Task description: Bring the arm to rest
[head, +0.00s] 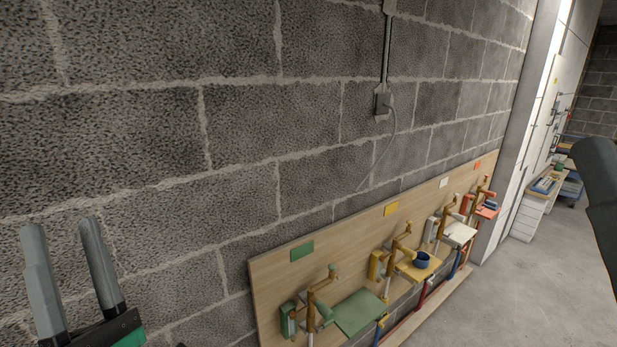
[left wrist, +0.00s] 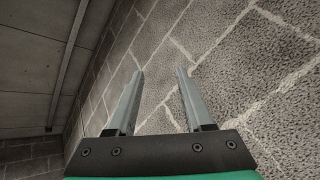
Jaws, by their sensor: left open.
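My left gripper (head: 62,232) shows at the lower left of the head view, its two grey fingers pointing up in front of the block wall. It is open, with nothing between the fingers. In the left wrist view the same gripper (left wrist: 158,73) has its fingers apart and empty, with block wall beyond them. A dark grey piece at the right edge of the head view seems to be part of my other arm; the right gripper does not show.
A wooden board (head: 270,283) along the wall carries several crank reels with green, yellow, white and red labels and small shelves. A blue cup (head: 422,260) sits on the yellow shelf. A grey outlet box (head: 383,103) with a cable is on the wall. Floor (head: 540,290) at the right is clear.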

